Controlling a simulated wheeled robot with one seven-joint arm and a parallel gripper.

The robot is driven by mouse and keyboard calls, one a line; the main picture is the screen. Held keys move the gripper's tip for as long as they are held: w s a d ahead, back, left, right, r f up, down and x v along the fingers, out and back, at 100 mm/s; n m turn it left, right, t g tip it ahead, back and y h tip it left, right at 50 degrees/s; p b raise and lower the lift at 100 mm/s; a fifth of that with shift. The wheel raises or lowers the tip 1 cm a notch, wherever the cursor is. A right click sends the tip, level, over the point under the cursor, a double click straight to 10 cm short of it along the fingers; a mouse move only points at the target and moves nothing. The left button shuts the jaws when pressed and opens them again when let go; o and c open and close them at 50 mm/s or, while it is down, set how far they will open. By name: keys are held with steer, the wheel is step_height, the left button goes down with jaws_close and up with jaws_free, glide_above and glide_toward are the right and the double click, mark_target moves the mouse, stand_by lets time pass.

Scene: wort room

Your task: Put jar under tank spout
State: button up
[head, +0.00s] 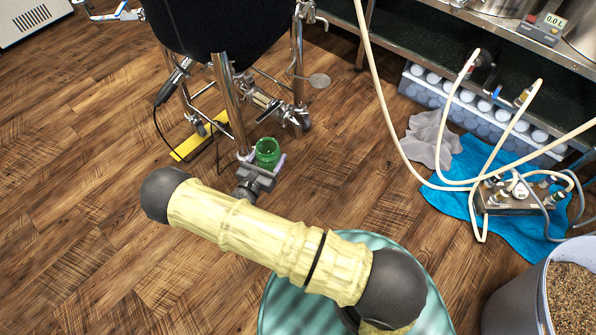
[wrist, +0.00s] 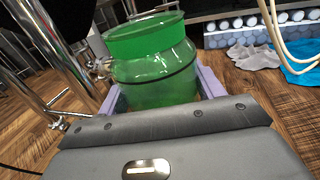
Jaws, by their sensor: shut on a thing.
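A green glass jar (head: 267,152) is between the fingers of my gripper (head: 264,168), held upright near the tank's front leg. It also shows in the wrist view (wrist: 152,62), with a pale purple finger (wrist: 211,83) on each side; the fingers are shut on it. The black-jacketed tank (head: 226,25) stands on metal legs behind and left of the jar. Metal valve fittings (head: 272,104) hang below the tank, behind the jar. I cannot tell for sure which fitting end is the spout.
A tank leg (head: 228,100) is close to the left of my gripper. A yellow strip (head: 199,138) lies on the floor to the left. Hoses, a pump (head: 508,197) on a blue cloth (head: 455,205) and a grain bin (head: 515,305) are right. Floor between is clear.

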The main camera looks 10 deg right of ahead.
steer(key=s+a+f+h+b, duration=0.1)
steer(key=a+f+b, duration=0.2)
steer(key=f+b, duration=0.3)
steer(key=s+a+f+m+g+h+b, duration=0.1)
steer(key=s+a+f+b, duration=0.1)
steer(key=f+b, duration=0.5)
steer(key=s+a+f+m+g+b, duration=0.1)
steer(key=a+f+b, duration=0.4)
steer(key=f, duration=0.7)
steer(key=shift+s+f+h+b, duration=0.15)
steer(key=shift+h+b, duration=0.25)
steer(key=shift+b, duration=0.4)
steer(key=shift+s+a, duration=0.1)
steer(key=shift+a, duration=0.05)
